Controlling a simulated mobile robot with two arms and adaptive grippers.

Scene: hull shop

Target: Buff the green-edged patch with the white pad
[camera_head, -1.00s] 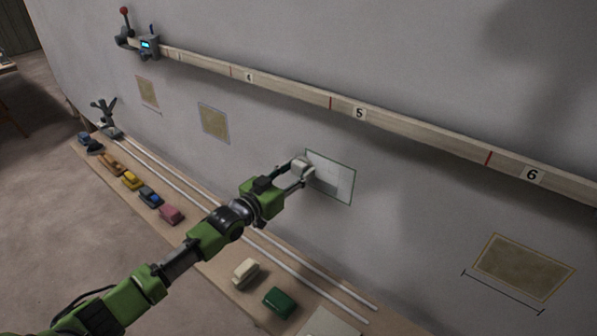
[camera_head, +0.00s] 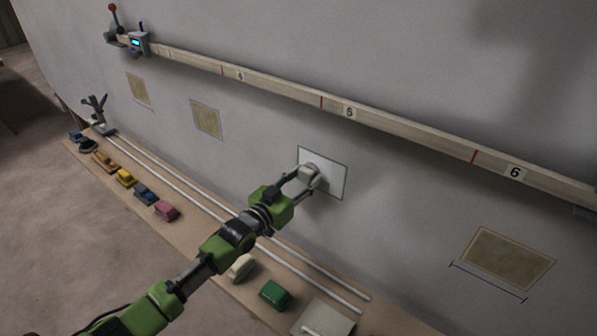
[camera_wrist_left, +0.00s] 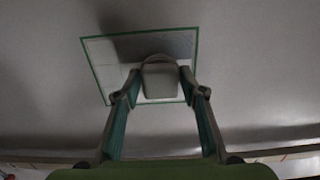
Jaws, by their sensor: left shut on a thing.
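The green-edged patch (camera_head: 332,172) is on the grey wall below the rail, and its inside looks pale and nearly white. My left gripper (camera_head: 308,180) is shut on the white pad (camera_head: 311,174), in front of the patch's left-middle part. In the left wrist view the pad (camera_wrist_left: 160,82) sits between the two fingertips, over the lower middle of the green-edged patch (camera_wrist_left: 112,72). The pad appears to be at the wall, but I cannot tell if it touches. The pad and fingers hide part of the patch. My right gripper is not in view.
A long rail (camera_head: 400,128) with number tags runs along the wall above the patch. Brown patches (camera_head: 207,119) (camera_head: 507,258) lie to both sides. The shelf below holds a cream block (camera_head: 241,267), a green block (camera_head: 274,294), several coloured blocks and a pale plate (camera_head: 322,319).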

